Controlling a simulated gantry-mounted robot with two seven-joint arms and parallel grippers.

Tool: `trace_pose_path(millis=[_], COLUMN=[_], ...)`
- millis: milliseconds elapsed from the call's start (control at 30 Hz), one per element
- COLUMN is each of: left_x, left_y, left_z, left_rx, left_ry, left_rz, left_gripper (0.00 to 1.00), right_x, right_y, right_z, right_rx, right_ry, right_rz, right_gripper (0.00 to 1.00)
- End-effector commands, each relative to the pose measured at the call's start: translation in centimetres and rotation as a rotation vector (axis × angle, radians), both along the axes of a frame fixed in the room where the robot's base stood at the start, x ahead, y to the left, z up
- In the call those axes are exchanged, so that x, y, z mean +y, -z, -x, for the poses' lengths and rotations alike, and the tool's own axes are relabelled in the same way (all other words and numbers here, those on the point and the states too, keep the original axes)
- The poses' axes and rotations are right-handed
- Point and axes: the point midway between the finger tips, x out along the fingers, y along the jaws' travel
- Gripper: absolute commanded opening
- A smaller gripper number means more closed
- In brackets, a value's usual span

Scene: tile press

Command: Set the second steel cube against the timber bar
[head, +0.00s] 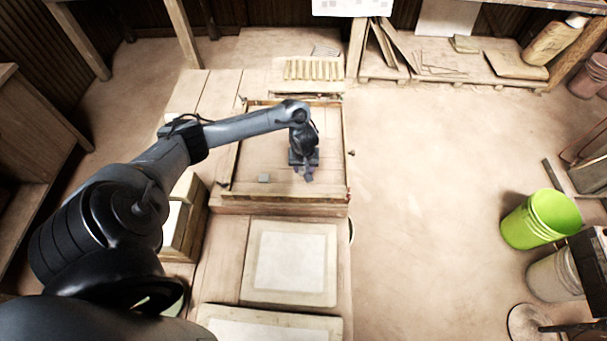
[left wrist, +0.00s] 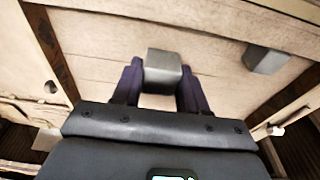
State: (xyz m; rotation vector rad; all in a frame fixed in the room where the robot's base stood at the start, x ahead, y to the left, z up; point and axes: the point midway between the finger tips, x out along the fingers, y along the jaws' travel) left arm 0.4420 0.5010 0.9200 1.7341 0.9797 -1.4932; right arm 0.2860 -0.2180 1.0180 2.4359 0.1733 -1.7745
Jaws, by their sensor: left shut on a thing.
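My left gripper (head: 305,172) is over the front right part of a shallow wooden frame. The left wrist view shows its two dark fingers (left wrist: 160,88) shut on a grey steel cube (left wrist: 163,70). In the head view I cannot make out this held cube. Another grey steel cube (head: 264,178) sits loose on the boards inside the frame, left of the gripper. It also shows at the upper right of the left wrist view (left wrist: 265,59), apart from the held cube. Timber bars edge the frame, such as the right one (head: 347,150); which one the task names I cannot tell. My right gripper is out of view.
Bare boards (head: 262,140) lie around the gripper inside the frame. A rack of several small sticks (head: 312,71) is behind it. A pale framed panel (head: 290,262) lies in front. A green bucket (head: 540,220) stands far right on open floor.

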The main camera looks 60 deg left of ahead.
Motion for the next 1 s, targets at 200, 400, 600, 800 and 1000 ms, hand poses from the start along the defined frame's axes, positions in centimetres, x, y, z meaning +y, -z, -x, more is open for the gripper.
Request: trace_pose_path(millis=[200, 400, 600, 800, 1000], left_x=[0.2, 0.2, 0.2, 0.2, 0.2], left_y=[1.3, 3.7, 4.1, 4.1, 4.4], left_z=[0.1, 0.1, 0.0, 0.0, 0.1], left_rx=[-0.001, -0.002, -0.003, -0.003, -0.002], left_ry=[-0.001, -0.001, -0.002, -0.001, 0.0], left_rz=[0.002, 0.001, 0.001, 0.001, 0.001], left_gripper=[0.0, 0.0, 0.0, 0.0, 0.57], right_x=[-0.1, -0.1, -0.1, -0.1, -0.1], right_y=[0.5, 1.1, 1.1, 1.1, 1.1], right_z=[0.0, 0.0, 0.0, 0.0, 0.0], right_rx=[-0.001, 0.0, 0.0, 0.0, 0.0], right_ry=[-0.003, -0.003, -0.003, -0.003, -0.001], right_rz=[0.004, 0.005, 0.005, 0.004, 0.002], right_gripper=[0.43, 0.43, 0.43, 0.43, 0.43])
